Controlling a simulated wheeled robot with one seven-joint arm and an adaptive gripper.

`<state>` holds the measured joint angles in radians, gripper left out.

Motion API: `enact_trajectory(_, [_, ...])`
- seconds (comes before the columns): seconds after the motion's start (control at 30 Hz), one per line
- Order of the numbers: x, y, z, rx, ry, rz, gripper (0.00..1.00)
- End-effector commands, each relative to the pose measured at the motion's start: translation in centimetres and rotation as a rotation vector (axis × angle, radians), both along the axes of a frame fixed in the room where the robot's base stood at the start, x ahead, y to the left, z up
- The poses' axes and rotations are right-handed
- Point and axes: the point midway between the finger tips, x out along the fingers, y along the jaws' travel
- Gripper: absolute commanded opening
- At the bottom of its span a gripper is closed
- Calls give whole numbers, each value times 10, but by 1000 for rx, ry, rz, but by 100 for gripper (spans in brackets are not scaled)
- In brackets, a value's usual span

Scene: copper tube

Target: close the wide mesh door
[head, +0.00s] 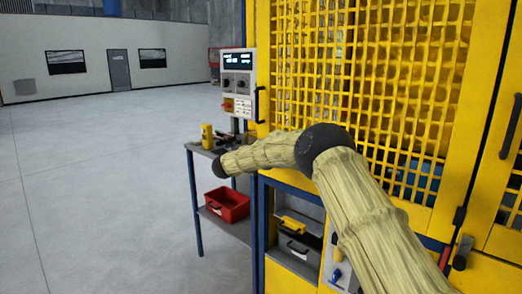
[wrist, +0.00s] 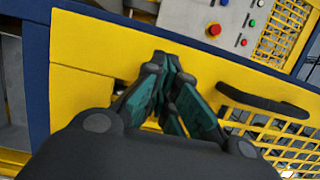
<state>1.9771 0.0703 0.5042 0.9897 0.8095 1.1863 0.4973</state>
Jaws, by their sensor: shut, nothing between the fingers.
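The wide mesh door (head: 372,75) is a yellow panel with a square grid on the front of the yellow machine. It looks nearly flush with the frame, but I cannot tell whether a small gap remains. Its black handle (head: 260,104) is at its left edge; the handle also shows in the wrist view (wrist: 262,97). My gripper (wrist: 168,85) has teal fingers, shut and empty. They are in front of a plain yellow panel, left of the handle and apart from it. I cannot tell if the tips touch the panel. In the head view my arm crosses the door's lower left and the gripper cannot be made out.
A control box (head: 238,82) with a display stands left of the door; its red button (wrist: 213,30) shows in the wrist view. A blue-legged side table (head: 196,150) holds small tools, with a red bin (head: 227,204) below. Open floor (head: 100,180) lies to the left.

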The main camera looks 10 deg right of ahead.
Motion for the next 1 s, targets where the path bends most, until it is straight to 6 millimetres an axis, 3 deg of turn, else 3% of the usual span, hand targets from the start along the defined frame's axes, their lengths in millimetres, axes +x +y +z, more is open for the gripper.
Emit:
enact_trajectory(0.1, [-13,26,-4,0,4,8,0])
enact_trajectory(0.3, [-34,59,-6,2,6,10,0])
enact_trajectory(0.5, [-49,80,-6,2,6,9,0])
enact_trajectory(0.73, [-58,90,-14,-11,21,18,0])
enact_trajectory(0.87, [-66,96,-53,-77,95,74,0])
enact_trajectory(1.0, [-87,104,-125,-201,235,185,0])
